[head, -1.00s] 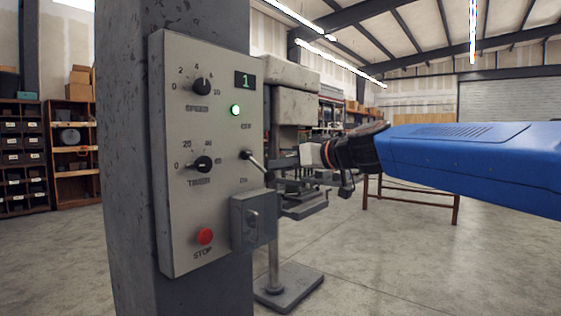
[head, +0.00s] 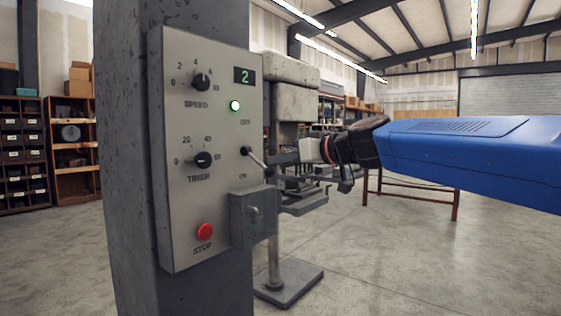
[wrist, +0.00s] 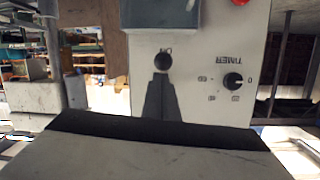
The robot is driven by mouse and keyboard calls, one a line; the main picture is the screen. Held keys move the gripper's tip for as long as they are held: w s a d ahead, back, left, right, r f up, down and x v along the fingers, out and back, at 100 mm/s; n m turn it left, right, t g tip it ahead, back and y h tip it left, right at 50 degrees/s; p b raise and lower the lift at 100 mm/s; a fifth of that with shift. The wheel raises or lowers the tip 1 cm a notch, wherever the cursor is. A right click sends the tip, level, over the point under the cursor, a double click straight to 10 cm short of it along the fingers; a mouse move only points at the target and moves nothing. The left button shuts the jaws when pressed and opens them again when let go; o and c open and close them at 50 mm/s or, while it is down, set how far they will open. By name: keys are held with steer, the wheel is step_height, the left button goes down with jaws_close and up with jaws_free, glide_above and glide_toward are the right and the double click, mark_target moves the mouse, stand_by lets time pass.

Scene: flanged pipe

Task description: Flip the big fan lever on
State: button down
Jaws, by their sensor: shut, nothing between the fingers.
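The control panel (head: 205,270) is a light grey plate on a dark column. Its toggle lever (head: 256,160) sits between the OFF label above and the ON label below, and slants down to the right, toward ON. My gripper (head: 273,158) is shut, with its fingertips right at the lever's free end; I cannot tell whether they touch. In the wrist view, which is upside down, the dark round lever tip (wrist: 163,62) shows just ahead of my shut fingers (wrist: 160,76), beside the ON label. The fingers hide part of the panel.
A grey box (head: 253,218) juts from the panel just below the lever. A speed knob (head: 201,82), timer knob (head: 203,160), lit green lamp (head: 235,106), display (head: 244,76) reading 2 and red STOP button (head: 204,232) share the panel. A drill-like machine (head: 290,75) stands behind.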

steer(key=f+v, duration=0.2)
steer(key=v, duration=0.7)
steer(key=shift+d+f, duration=0.2)
steer(key=shift+d, duration=0.25)
steer(key=s+d+f+m+g+h, duration=0.1)
steer(key=s+d+f+h, duration=0.3)
steer(key=f, duration=0.9)
steer(key=s+d+f+m+g+h, duration=0.2)
steer(key=s+d+f+m+h, duration=0.1)
steer(key=s+d+f, duration=0.7)
steer(key=s+d+f+m+g+h, duration=0.2)
steer(key=s+d+f+m+h, duration=0.2)
steer(key=s+f, duration=0.9)
steer(key=d+f, duration=0.3)
steer(key=shift+s+d+f+h, duration=0.3)
steer(key=shift+s+d+f, duration=0.05)
steer(key=shift+s+f, duration=0.05)
